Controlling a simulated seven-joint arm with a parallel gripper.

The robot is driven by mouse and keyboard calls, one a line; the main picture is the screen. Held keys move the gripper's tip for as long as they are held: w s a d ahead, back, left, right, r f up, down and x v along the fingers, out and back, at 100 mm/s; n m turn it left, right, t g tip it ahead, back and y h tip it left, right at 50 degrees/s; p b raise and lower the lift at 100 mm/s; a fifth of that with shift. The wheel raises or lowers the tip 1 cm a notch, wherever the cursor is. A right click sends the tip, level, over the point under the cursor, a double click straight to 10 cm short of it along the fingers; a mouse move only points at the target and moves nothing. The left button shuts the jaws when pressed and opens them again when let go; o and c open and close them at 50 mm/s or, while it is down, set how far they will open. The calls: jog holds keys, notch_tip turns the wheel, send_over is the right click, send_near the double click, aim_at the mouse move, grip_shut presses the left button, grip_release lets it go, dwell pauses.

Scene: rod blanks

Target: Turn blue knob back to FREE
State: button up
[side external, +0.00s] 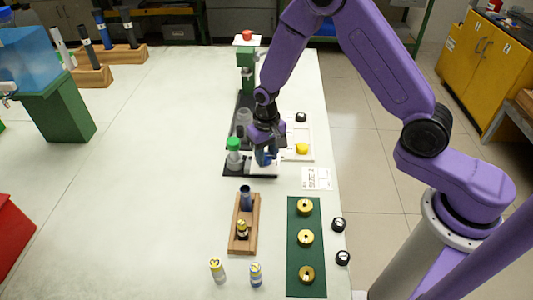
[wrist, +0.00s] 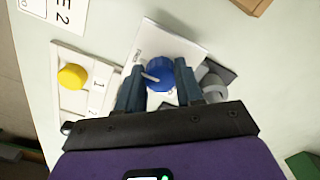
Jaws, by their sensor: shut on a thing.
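The blue knob (wrist: 165,76) sits on a white plate (wrist: 185,45) and has a pale pointer line on its face. In the wrist view the pointer is toward the left and slightly up. Small lettering on the plate near the knob is too small to read surely. My gripper (wrist: 158,69) is shut on the blue knob, one finger on each side. In the side external view my gripper (side external: 264,150) is low over the plate and hides most of the knob (side external: 265,159).
A white panel with a yellow knob (side external: 302,148) lies just to the right. A wooden block (side external: 241,226) and a green mat with brass rings (side external: 306,278) lie in front. The table's left side is largely clear.

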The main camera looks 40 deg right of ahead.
aim_at(267, 158)
jog(key=o, duration=1)
jog(key=shift+o, duration=0.2)
notch_tip(267, 158, up, 18)
jog(key=shift+f, duration=0.25)
jog(key=shift+s, duration=0.15)
jog(key=s+d+r+n, duration=0.1)
jog(key=s+d+n, duration=0.2)
jog(key=s+n, duration=0.4)
jog(key=s+d+r+n, duration=0.1)
jog(key=s+d+n, duration=0.2)
jog(key=s, duration=1.9)
jog(key=n, duration=0.4)
jog(key=shift+s, duration=0.3)
